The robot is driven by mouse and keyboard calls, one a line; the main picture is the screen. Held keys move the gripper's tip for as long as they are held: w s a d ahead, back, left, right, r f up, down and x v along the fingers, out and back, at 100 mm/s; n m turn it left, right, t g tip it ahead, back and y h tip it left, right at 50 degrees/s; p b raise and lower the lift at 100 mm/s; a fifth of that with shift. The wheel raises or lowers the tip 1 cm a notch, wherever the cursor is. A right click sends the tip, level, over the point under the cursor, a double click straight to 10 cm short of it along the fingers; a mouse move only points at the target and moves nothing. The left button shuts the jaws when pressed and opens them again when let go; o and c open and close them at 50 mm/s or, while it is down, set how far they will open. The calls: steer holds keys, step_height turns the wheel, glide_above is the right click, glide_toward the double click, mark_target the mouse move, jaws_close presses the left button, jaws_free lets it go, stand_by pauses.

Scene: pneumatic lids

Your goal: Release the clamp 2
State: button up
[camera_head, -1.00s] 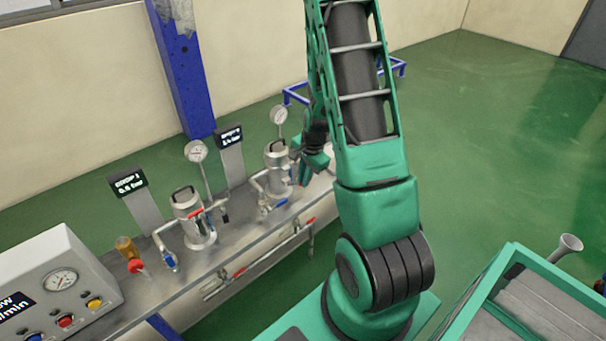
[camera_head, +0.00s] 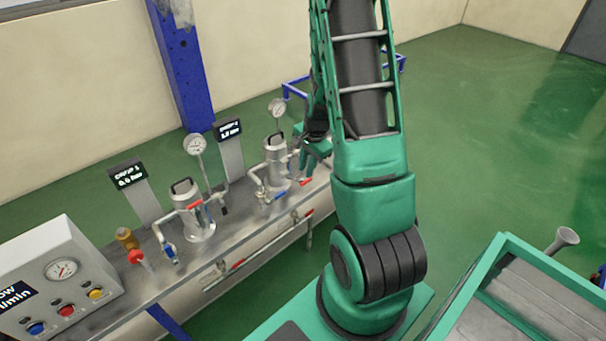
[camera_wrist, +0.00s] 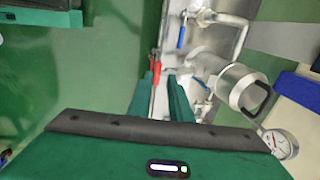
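The second metal vessel (camera_head: 275,152), the right one, stands on the bench with a round gauge (camera_head: 277,108) and a dark lid handle. It also shows at the right in the wrist view (camera_wrist: 237,84). No clamp can be told apart clearly on it. My gripper (camera_head: 312,160) is just to the right of this vessel, at about its upper body. In the wrist view my two green fingers (camera_wrist: 162,84) are apart with nothing seen between them. They point along the bench edge, beside the vessel, not around it. A red-handled lever (camera_wrist: 155,68) lies beyond the fingertips.
The first vessel (camera_head: 187,208) with its gauge and pipes stands to the left. Blue valve handles (camera_wrist: 181,36) and pipes crowd the bench. A control box (camera_head: 60,270) is at the bench's near left. Green floor (camera_head: 500,110) at the right is open.

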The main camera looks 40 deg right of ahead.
step_height(320, 180, up, 6)
steer(key=s, duration=0.1)
steer(key=shift+r, duration=0.2)
steer(key=shift+s, duration=0.1)
jaws_close()
steer(key=n+t, duration=0.1)
steer(key=n, duration=1.7)
glide_above(301, 179)
steer(key=x, duration=0.8)
steer(key=shift+s+f, duration=0.25)
steer(key=shift+f, duration=0.25)
steer(key=shift+s+f, duration=1)
steer(key=shift+s, duration=0.1)
steer(key=shift+s+f, duration=0.3)
steer(key=shift+s, duration=0.2)
